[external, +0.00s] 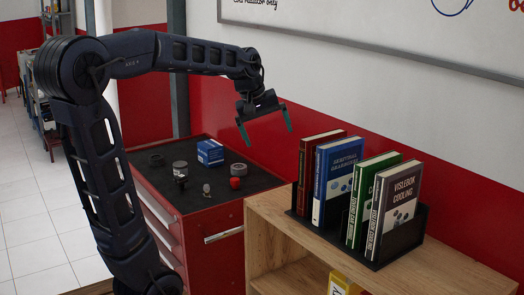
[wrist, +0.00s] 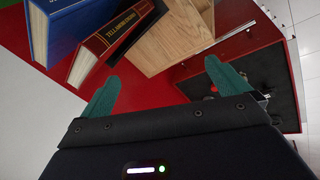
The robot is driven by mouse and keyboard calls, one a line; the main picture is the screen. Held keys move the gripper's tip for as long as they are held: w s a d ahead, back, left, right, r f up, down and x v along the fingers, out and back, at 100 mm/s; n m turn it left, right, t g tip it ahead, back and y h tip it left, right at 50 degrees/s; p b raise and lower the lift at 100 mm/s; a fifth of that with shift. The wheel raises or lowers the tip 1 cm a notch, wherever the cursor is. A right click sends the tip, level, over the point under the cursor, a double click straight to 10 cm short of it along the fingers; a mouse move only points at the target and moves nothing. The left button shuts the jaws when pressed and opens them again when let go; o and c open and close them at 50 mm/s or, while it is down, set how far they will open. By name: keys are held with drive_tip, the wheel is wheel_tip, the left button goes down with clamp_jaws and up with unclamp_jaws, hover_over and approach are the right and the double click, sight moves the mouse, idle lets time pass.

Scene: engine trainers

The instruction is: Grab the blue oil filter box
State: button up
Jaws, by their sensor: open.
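The blue oil filter box (external: 210,152) sits upright on the black top of the red tool cabinet (external: 200,193), toward its back edge. My gripper (external: 264,128) is open and empty, raised in the air to the right of the box and above it, near the bookshelf side. In the wrist view my gripper (wrist: 158,80) shows its two green fingers spread apart. I cannot make out the box in the wrist view; part of the cabinet top (wrist: 278,82) shows at the right there.
Near the box stand a grey ring (external: 238,169), a red item (external: 235,183), a clear-sided cylinder (external: 180,169), a small metal part (external: 206,190) and a dark ring (external: 157,160). A wooden shelf (external: 285,240) with several upright books (external: 338,180) stands at right. A wall is behind.

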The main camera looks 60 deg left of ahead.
drive_tip(key=w+a+n, duration=0.7)
drive_tip(key=w+a, duration=0.2)
drive_tip(key=a, duration=0.5)
drive_tip(key=n, duration=1.7)
approach(209, 144)
drive_tip(key=shift+w+d+f+y, duration=0.1)
drive_tip(key=shift+w+f+y, duration=0.1)
drive_tip(key=shift+f, duration=0.25)
drive_tip(key=shift+w+d+f+y, duration=0.1)
drive_tip(key=shift+w+f, duration=0.15)
drive_tip(key=shift+f, duration=0.15)
drive_tip(key=shift+a+f, duration=0.2)
drive_tip(key=shift+a, duration=0.1)
drive_tip(key=shift+f, duration=0.15)
drive_tip(key=shift+d+x, duration=0.15)
drive_tip(key=shift+x, duration=2.45)
drive_tip(key=shift+d+x, duration=0.1)
drive_tip(key=shift+x, duration=2.5)
drive_tip(key=shift+w, duration=0.1)
drive_tip(key=c, duration=1)
